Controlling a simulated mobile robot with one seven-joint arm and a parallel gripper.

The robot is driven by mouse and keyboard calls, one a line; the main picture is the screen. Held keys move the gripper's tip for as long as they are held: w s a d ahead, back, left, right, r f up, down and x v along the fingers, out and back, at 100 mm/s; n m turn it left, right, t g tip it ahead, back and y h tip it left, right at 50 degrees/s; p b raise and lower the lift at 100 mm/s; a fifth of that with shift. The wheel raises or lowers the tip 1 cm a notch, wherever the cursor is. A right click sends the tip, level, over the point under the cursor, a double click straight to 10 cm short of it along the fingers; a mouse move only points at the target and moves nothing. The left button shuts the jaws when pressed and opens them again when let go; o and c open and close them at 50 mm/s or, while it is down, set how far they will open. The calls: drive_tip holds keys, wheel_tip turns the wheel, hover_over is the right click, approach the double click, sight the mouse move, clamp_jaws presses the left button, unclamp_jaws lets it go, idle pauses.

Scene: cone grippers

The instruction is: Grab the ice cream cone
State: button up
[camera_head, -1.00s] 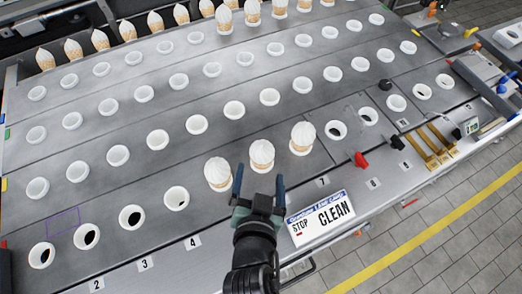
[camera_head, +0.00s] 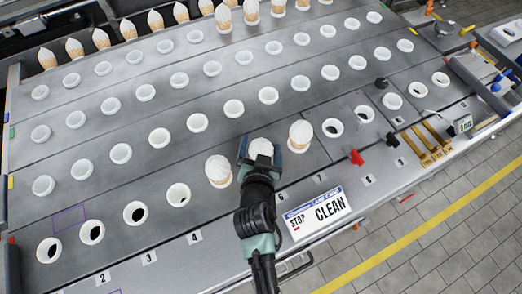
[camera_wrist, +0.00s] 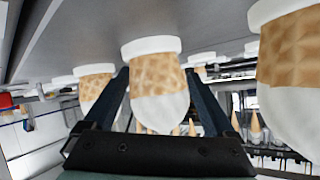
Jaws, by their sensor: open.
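The ice cream cones in the front row have white swirled tops and tan waffle bodies, standing in white ring holders. The middle cone (camera_head: 260,146) is between the two fingers of my gripper (camera_head: 259,157); the arm partly covers it. In the wrist view, this cone (camera_wrist: 157,80) appears upside down between the open fingers of my gripper (camera_wrist: 158,76), with a gap at each side. One cone (camera_head: 218,169) stands to the left and another (camera_head: 300,134) to the right. They also show at the sides of the wrist view.
Several more cones (camera_head: 156,21) stand along the back of the grey table (camera_head: 120,190). Rows of empty white rings (camera_head: 197,122) fill the middle. A STOP CLEAN sign (camera_head: 318,209) lies on the front edge, with a red knob (camera_head: 356,157) to its right.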

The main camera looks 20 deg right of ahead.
drive_tip(key=shift+x, duration=0.8)
drive_tip(key=c, duration=0.7)
